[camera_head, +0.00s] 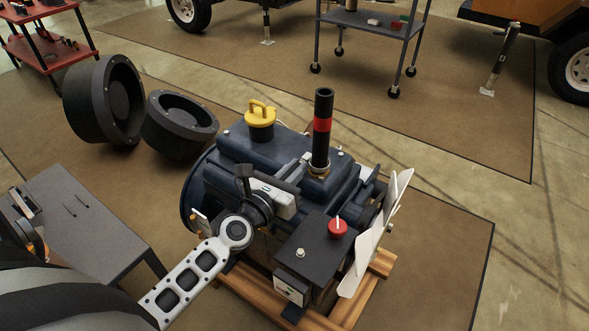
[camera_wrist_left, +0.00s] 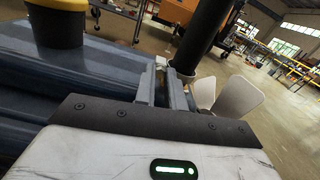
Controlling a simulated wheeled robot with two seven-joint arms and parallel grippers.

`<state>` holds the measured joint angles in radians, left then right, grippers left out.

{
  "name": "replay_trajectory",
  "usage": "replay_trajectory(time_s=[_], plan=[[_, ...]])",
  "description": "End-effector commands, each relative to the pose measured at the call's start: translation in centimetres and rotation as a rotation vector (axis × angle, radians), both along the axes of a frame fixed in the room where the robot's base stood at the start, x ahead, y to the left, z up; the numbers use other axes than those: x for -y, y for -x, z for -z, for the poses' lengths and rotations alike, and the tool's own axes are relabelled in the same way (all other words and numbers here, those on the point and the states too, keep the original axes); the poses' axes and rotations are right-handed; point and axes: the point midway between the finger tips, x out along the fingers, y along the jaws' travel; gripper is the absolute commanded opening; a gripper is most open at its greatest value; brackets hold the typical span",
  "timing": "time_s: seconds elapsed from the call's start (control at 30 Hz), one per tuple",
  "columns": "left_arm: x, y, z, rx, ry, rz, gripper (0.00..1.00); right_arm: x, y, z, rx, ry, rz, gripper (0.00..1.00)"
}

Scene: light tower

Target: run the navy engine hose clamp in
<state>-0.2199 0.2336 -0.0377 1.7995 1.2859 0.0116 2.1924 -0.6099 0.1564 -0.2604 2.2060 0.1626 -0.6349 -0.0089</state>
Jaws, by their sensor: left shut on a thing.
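The navy engine (camera_head: 235,150) sits on a wooden pallet frame. A black upright hose (camera_head: 323,112) with a red band rises from its top. The hose clamp (camera_head: 319,171) is a small tan metal ring around the hose's foot. My left gripper (camera_head: 304,160) reaches across the engine top to the clamp's left side, its narrow fingers closed there. In the left wrist view the fingers (camera_wrist_left: 168,88) meet the clamp area beside the black hose (camera_wrist_left: 203,38). The fingers hide what they grip, likely the clamp's screw. My right gripper is out of view.
A yellow cap (camera_head: 261,117) stands on the engine. A black box (camera_head: 316,245) with a red knob (camera_head: 338,227) and a white fan (camera_head: 374,235) are at its right front. A grey table (camera_head: 75,232) stands left. Two black wheels lie behind left. The mat's right side is clear.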

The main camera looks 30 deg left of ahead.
Motion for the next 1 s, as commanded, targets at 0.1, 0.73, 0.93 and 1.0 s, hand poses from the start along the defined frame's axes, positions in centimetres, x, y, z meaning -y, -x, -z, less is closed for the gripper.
replay_trajectory(time_s=[0.1, 0.73, 0.93, 1.0], plan=[[0.01, 0.02, -0.02, 0.007, -0.092, 0.000, 0.00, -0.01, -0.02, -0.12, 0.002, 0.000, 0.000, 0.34], [0.05, 0.05, 0.01, 0.030, -0.389, 0.001, 0.00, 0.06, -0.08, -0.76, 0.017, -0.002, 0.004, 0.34], [0.05, 0.06, 0.03, 0.030, -0.399, 0.001, 0.00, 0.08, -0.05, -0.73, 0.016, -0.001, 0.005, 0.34], [0.05, 0.07, 0.04, 0.030, -0.398, 0.001, 0.00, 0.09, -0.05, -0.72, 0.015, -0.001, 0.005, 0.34]])
